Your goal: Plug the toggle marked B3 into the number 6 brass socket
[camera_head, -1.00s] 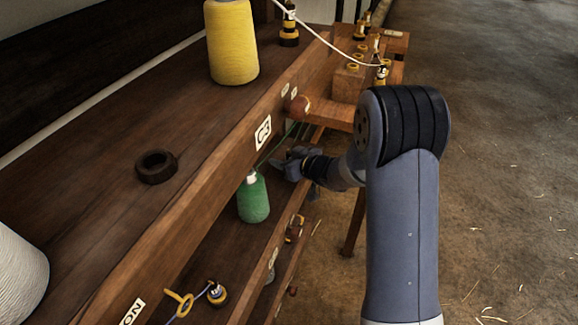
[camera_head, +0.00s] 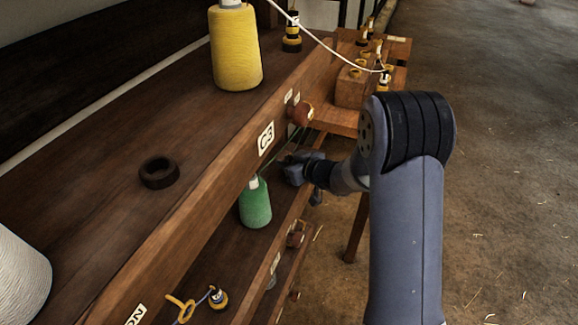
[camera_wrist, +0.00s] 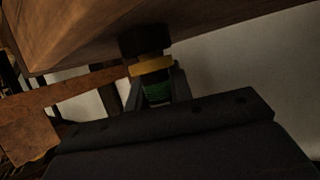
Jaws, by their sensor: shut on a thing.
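My gripper (camera_head: 292,162) reaches in under the upper shelf edge in the head view, its tips partly hidden there. In the wrist view my gripper (camera_wrist: 157,98) is shut on a toggle (camera_wrist: 153,67) with a green wrapping, a yellow band and a dark end. The dark end is close under a wooden underside (camera_wrist: 90,30); I cannot tell whether they touch. No B3 mark is readable on it.
A yellow cone (camera_head: 236,48) and a dark ring (camera_head: 159,172) stand on the upper shelf (camera_head: 120,130). A green bottle-shaped spool (camera_head: 255,204) is below, left of my gripper. A white cord (camera_head: 325,45) runs across the far end. Open floor (camera_head: 500,180) lies right.

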